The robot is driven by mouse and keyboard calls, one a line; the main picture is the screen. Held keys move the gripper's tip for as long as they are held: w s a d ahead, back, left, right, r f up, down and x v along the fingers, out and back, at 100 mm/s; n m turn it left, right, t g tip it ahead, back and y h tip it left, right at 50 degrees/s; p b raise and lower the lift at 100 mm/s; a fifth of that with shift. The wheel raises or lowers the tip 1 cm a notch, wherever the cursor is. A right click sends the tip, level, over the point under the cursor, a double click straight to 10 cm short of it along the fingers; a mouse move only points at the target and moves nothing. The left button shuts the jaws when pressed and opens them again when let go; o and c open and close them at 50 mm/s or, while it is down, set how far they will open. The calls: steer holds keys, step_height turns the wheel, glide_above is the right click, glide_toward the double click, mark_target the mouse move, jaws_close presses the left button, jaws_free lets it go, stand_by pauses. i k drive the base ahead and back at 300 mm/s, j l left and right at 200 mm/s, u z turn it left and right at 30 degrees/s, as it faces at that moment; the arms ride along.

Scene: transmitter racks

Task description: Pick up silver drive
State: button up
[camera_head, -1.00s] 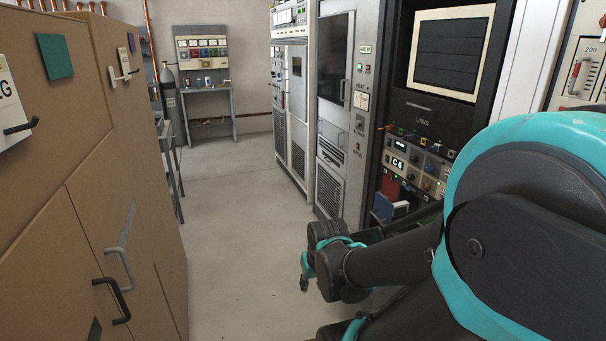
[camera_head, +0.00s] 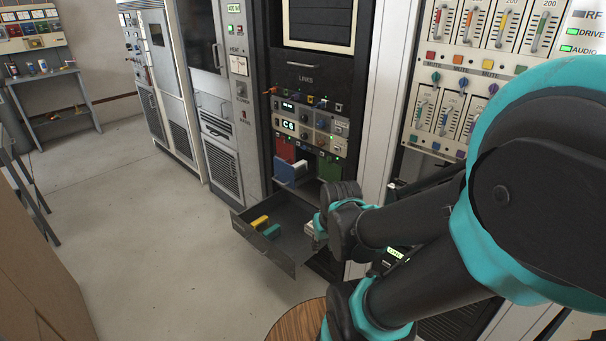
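An open dark drawer (camera_head: 247,235) juts from the black rack. Inside lie a yellow block (camera_head: 259,222) and a teal block (camera_head: 272,231). A pale grey-silver item (camera_head: 309,229) shows at the drawer's right end, partly hidden by my arm's end; it may be the silver drive, but I cannot tell for sure. My gripper (camera_head: 320,240) hangs at the right end of the drawer, close to that pale item. Its fingers are small and mostly hidden, so I cannot see whether they are open or touching anything.
Red (camera_head: 285,149), blue (camera_head: 291,172) and green (camera_head: 330,168) modules sit in the rack above the drawer. A round wooden top (camera_head: 297,323) is at the bottom. A workbench (camera_head: 60,110) stands far left. The floor (camera_head: 150,240) left of the drawer is clear.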

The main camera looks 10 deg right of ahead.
mark_target(301, 167)
steer(key=i+l, duration=0.1)
steer(key=i, duration=0.4)
steer(key=i+l, duration=0.15)
steer(key=i, duration=0.3)
steer(key=z, duration=0.05)
